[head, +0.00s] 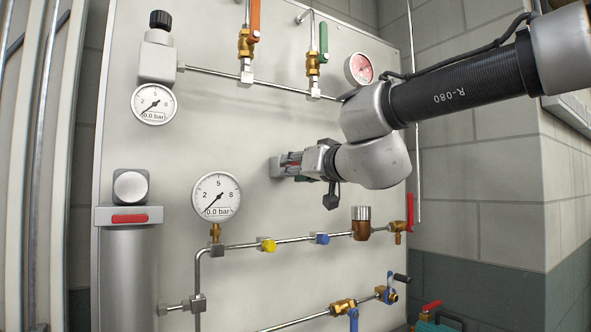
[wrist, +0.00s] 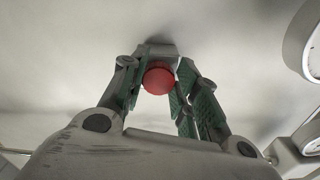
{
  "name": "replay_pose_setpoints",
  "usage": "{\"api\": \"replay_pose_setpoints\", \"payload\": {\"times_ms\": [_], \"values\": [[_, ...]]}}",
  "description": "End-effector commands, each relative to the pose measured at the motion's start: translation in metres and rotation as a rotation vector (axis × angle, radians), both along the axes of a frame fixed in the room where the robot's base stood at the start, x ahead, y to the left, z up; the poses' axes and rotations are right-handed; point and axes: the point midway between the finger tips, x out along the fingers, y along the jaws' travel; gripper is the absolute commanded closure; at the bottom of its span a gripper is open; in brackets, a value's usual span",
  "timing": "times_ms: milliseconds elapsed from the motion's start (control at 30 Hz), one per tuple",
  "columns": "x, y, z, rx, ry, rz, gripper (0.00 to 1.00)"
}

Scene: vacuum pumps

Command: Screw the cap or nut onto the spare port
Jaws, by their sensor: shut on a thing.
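My gripper (head: 289,166) is at the middle of the pale panel, pointing at it. In the wrist view my gripper (wrist: 160,84) has its green-padded fingers closed on either side of a round red cap (wrist: 158,78). The cap's flat face is turned toward the wrist camera. Directly behind the cap is a grey block (wrist: 156,49) on the panel; the block (head: 275,167) also shows in the head view, just left of the fingers. The port itself is hidden behind the cap. I cannot tell whether the cap touches it or sits on its thread.
A pressure gauge (head: 216,196) is left of and below my gripper. A pipe with a yellow fitting (head: 266,245) and a blue fitting (head: 319,239) runs below. Valves with orange (head: 254,22) and green (head: 323,42) handles are above. The panel around the block is bare.

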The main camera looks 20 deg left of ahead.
Motion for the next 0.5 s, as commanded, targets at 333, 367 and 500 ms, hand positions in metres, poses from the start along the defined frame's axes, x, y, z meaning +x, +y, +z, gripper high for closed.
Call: {"api": "replay_pose_setpoints", "payload": {"times_ms": [333,367,500], "values": [[0.0048,-0.0043,0.0025,0.225,0.251,-0.014,0.91],[0.0049,-0.0043,0.0024,0.244,0.274,-0.014,0.95],[0.0055,-0.0047,0.0019,0.308,0.350,-0.015,0.99]]}}
